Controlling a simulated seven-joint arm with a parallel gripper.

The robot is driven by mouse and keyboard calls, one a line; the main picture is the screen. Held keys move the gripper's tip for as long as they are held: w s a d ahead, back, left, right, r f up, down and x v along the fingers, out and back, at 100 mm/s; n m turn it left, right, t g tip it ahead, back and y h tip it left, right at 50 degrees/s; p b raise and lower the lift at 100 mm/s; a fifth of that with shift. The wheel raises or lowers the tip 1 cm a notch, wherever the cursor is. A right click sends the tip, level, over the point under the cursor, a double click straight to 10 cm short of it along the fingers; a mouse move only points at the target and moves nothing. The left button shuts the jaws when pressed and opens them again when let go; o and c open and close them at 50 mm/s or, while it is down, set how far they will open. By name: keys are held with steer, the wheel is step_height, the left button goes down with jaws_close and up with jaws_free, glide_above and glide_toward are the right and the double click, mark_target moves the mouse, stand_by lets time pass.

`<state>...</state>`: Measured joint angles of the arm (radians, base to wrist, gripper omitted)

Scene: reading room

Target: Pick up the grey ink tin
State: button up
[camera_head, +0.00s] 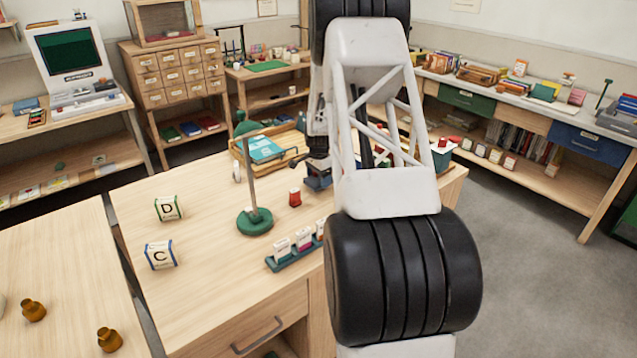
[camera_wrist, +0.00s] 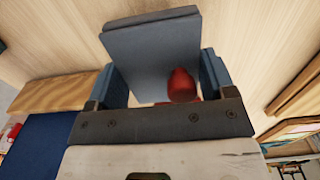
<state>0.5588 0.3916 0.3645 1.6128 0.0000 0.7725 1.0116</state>
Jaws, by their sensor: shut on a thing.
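The grey ink tin appears in the wrist view as a blue-grey, boxy thing (camera_wrist: 150,50) between the fingers of my gripper (camera_wrist: 160,88). The gripper is shut on it. A small red rounded thing (camera_wrist: 181,86) shows in front of its grey face; I cannot tell whether it belongs to the tin. In the head view my gripper (camera_head: 317,163) is a dark shape beside my white arm, with a blue-grey thing (camera_head: 318,183) at its lower end, low over the desk. I cannot tell whether it touches the desk.
On the desk (camera_head: 205,230) stand a green-based post (camera_head: 254,222), a small red thing (camera_head: 295,197), a green rack (camera_head: 295,258) of small white boxes, and blocks marked D (camera_head: 168,208) and C (camera_head: 160,255). A wooden tray (camera_head: 270,150) lies behind. The desk's left middle is clear.

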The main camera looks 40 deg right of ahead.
steer(key=s+a, duration=0.2)
steer(key=s, duration=0.2)
steer(key=s+a+r, duration=0.1)
steer(key=s+a, duration=0.2)
steer(key=s, duration=0.2)
steer(key=s+a+r, duration=0.1)
steer(key=s+a, duration=0.2)
steer(key=s, duration=0.1)
steer(key=shift+s+a+r, duration=0.15)
steer(key=shift+s+r, duration=0.1)
steer(key=shift+s, duration=0.05)
